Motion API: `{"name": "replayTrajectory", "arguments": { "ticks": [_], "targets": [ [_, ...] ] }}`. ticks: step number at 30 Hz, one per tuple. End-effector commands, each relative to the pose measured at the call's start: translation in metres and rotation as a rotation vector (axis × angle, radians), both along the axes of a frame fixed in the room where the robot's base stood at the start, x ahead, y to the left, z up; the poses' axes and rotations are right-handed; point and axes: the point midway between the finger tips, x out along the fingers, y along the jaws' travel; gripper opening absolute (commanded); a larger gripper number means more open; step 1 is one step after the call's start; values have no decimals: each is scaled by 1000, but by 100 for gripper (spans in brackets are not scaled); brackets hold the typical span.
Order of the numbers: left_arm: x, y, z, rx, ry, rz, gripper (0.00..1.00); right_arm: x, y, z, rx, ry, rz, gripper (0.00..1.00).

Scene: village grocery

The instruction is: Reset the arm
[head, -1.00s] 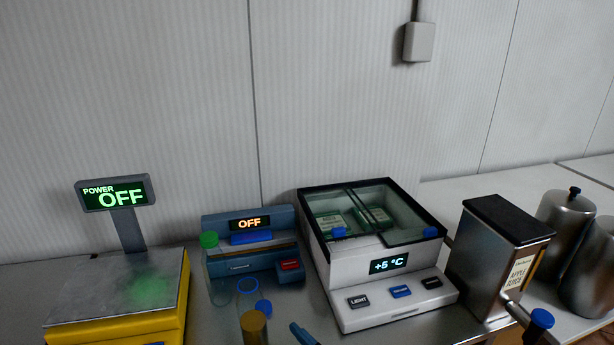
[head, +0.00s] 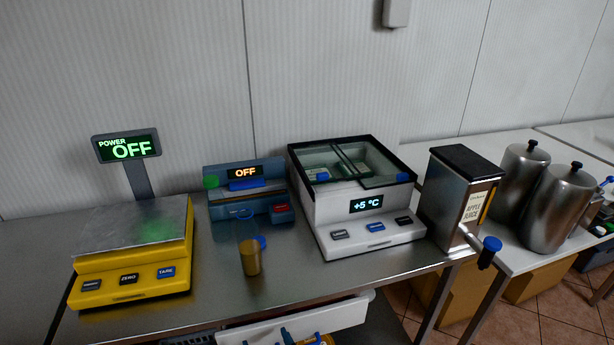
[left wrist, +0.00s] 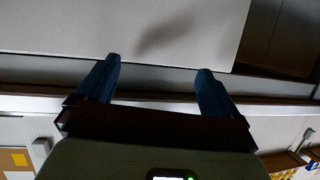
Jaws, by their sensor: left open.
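My left gripper (left wrist: 158,66) shows in the left wrist view as two blue fingers spread apart with nothing between them. A pale flat panel (left wrist: 150,25) lies beyond the fingertips, with a dark shadow on it. In the head view I cannot clearly make out the left arm; small blue parts at the bottom edge are too cut off to name surely. My right gripper is in neither view.
The steel counter (head: 190,295) holds a yellow scale (head: 135,285), a blue device (head: 240,205), a brown-gold jar (head: 250,258), a cooled glass-topped case (head: 370,238) and an apple juice dispenser (head: 447,200). A white drawer-like front (head: 325,322) juts out below. Metal canisters (head: 555,205) stand at right.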

Motion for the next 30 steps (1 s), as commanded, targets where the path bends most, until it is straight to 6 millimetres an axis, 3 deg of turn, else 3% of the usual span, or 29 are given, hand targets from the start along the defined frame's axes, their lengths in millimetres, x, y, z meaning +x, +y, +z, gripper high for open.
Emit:
{"name": "replayTrajectory", "arguments": {
  "ticks": [1,4,6,9,13,18,21,24,30],
  "targets": [
    [-10,12,-38,-36,91,-31,95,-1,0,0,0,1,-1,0],
    [-41,25,-107,-140,278,-102,95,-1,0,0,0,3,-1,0],
    [-73,32,-150,-225,418,-136,95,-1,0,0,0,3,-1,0],
    [-129,38,-200,-355,621,-165,95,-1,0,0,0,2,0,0],
    [-209,39,-239,-520,867,-177,95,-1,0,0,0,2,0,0],
    [-306,30,-255,-719,1144,-174,95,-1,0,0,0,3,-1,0],
    [-347,23,-245,-811,1264,-173,95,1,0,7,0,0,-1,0],
    [-331,23,-215,-795,1238,-183,95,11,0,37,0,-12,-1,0],
    [-316,24,-183,-789,1221,-190,95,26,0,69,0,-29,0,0]
  ]
}}
